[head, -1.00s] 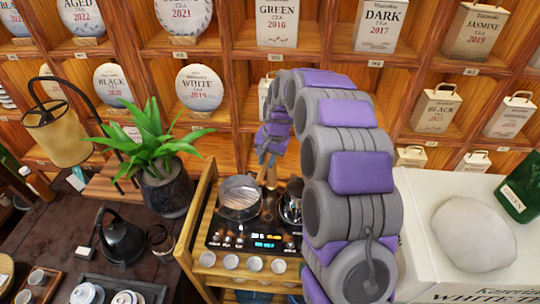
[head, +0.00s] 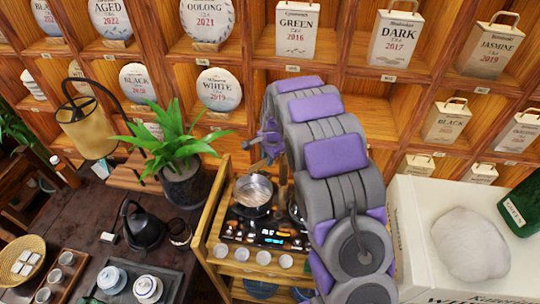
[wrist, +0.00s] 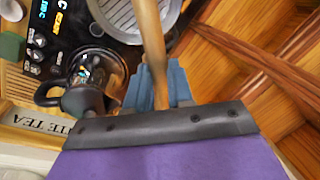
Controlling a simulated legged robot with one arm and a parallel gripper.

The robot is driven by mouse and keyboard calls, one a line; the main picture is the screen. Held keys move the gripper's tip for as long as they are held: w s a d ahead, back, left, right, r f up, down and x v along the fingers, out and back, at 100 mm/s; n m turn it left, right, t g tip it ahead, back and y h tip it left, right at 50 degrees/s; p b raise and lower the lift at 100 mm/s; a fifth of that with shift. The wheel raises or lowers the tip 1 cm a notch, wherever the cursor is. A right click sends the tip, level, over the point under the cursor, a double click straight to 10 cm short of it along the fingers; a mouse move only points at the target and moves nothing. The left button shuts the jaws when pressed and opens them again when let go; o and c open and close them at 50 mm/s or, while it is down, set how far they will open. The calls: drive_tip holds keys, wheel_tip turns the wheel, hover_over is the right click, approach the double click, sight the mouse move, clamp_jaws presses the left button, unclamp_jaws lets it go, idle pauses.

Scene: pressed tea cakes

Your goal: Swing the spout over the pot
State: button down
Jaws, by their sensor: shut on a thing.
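A round metal pot (head: 254,192) sits on the black stove with a lit display, and part of it shows at the top of the wrist view (wrist: 183,8). My gripper (wrist: 157,82) is shut on a pale wooden handle (wrist: 152,38), with its blue fingers on both sides. The handle runs up in the picture toward the pot; whether it joins the pot I cannot tell. A shiny kettle (wrist: 92,78) with a black handle stands close left of my gripper. In the head view my arm hides much of the kettle. I cannot make out a separate spout over the pot.
The stove (head: 268,234) is on a wooden cart with several small cups at its front. A potted plant (head: 178,148) and black kettle (head: 143,228) stand left. Wooden tea shelves (head: 345,95) rise behind. A white box (head: 405,235) is at right.

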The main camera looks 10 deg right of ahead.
idle(0.4)
drive_tip(key=c, duration=1)
unclamp_jaws()
drive_tip(key=shift+a, duration=0.15)
wheel_tip(320, 180, up, 17)
drive_tip(key=s+d, duration=0.1)
drive_tip(key=s, duration=0.1)
drive_tip(key=shift+s+d+p, duration=0.25)
drive_tip(key=shift+s+p, duration=0.1)
drive_tip(key=shift+s, duration=0.05)
drive_tip(key=s+d+f+n+g+b, duration=0.1)
drive_tip(key=s+n, duration=0.3)
drive_tip(key=s, duration=1)
drive_tip(key=s+d+f+n+g+b, duration=0.1)
drive_tip(key=s+n+b, duration=0.3)
drive_tip(key=s, duration=1.1)
drive_tip(key=s+d+f+n+g+h+b, duration=0.1)
drive_tip(key=s+f+n+b, duration=0.1)
drive_tip(key=s, duration=1.2)
drive_tip(key=f+n, duration=0.1)
drive_tip(key=n, duration=0.1)
drive_tip(key=shift+s+f+n+g+b, duration=0.3)
drive_tip(key=shift+s+g, duration=0.1)
